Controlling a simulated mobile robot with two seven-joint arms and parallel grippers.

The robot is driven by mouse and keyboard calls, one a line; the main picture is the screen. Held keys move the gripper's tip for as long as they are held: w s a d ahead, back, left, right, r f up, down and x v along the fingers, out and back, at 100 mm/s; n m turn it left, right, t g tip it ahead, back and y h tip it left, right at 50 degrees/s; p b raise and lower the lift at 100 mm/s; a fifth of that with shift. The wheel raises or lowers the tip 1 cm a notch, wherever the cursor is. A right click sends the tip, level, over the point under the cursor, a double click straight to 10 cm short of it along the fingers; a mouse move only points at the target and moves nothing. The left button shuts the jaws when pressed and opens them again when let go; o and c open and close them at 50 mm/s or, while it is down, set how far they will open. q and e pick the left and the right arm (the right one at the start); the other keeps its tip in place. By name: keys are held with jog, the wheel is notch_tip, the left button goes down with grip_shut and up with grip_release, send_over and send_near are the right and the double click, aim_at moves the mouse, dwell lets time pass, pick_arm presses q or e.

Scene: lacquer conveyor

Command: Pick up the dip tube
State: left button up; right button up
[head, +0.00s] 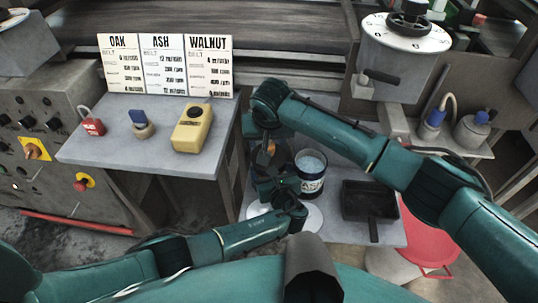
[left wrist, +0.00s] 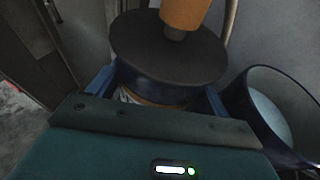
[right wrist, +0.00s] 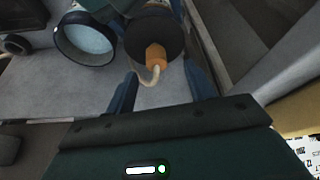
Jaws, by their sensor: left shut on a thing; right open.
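A pale curved tube (right wrist: 150,76), which looks like the dip tube, comes out of an orange fitting (right wrist: 155,56) on a round black top (right wrist: 142,38). The orange fitting also shows in the left wrist view (left wrist: 185,14), above the black top (left wrist: 168,48). My left gripper (left wrist: 158,92) is shut on the dark container (left wrist: 150,88) under that top. My right gripper (right wrist: 162,85) is open, with the tube between its fingers and no clear contact. In the head view, my arms mostly hide the container, though an orange part (head: 271,147) shows.
An open can labelled ASH (head: 311,184) stands close on the right. A black tray (head: 369,205) lies beyond it. The left table holds a yellow meter (head: 190,130), a blue-topped item (head: 140,122) and a red padlock (head: 92,125).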

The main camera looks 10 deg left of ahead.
aim_at(269, 146)
pick_arm(q)
jog(key=shift+w+r, duration=0.1)
jog(key=shift+r, duration=0.05)
pick_arm(e)
jog(key=shift+w+d+x, duration=0.1)
jog(key=shift+w+x, duration=0.05)
jog(key=shift+x, duration=1.3)
jog(key=shift+w+d+x, duration=0.1)
jog(key=shift+d+x, duration=0.05)
jog(key=shift+x, duration=1.35)
jog(key=shift+r, duration=0.1)
jog(key=shift+c, duration=0.5)
jog(key=c, duration=1)
jog(key=shift+r, duration=0.15)
jog(key=shift+r, duration=4.85)
